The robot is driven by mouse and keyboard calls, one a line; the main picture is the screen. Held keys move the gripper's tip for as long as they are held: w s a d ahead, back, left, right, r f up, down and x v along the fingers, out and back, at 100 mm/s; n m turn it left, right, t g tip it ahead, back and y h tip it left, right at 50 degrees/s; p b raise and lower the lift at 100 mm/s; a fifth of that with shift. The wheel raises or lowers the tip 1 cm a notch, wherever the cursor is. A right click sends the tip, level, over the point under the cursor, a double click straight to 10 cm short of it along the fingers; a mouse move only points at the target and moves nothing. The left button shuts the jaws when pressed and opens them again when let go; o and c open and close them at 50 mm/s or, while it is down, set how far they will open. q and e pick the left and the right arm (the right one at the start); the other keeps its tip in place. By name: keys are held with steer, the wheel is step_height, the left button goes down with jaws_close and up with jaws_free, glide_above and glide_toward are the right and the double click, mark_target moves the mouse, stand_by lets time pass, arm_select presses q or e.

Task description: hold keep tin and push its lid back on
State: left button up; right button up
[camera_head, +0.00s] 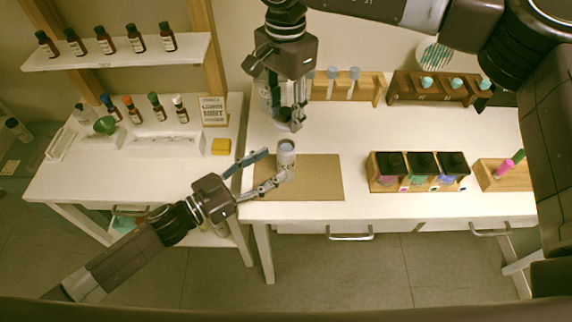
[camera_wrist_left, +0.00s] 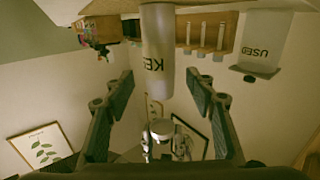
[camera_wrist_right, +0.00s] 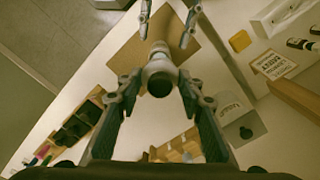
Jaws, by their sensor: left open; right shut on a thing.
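The pale keep tin (camera_head: 286,158) stands upright at the left part of the brown mat. In the left wrist view the tin (camera_wrist_left: 158,50) appears upside down with part of its lettering readable. My left gripper (camera_head: 268,170) is open, its fingers spread on either side of the tin and apart from it. My right gripper (camera_head: 290,122) points down above and just behind the tin. It is shut on a small round thing, apparently the lid (camera_wrist_right: 160,86), which looks dark in the right wrist view. In the left wrist view a pale round piece (camera_wrist_left: 162,127) shows there.
The brown mat (camera_head: 320,180) is clear to the tin's right. A rack of dark-lidded jars (camera_head: 385,183) stands further right. Wooden racks (camera_head: 345,88) line the back. A white USED container (camera_wrist_left: 265,40) stands behind the right gripper. A yellow block (camera_head: 221,146) lies on the left table.

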mark_target(279, 160)
arm_select(q)
steer(key=x, duration=0.6)
steer(key=shift+a, duration=0.1)
jaws_close()
stand_by(0.3)
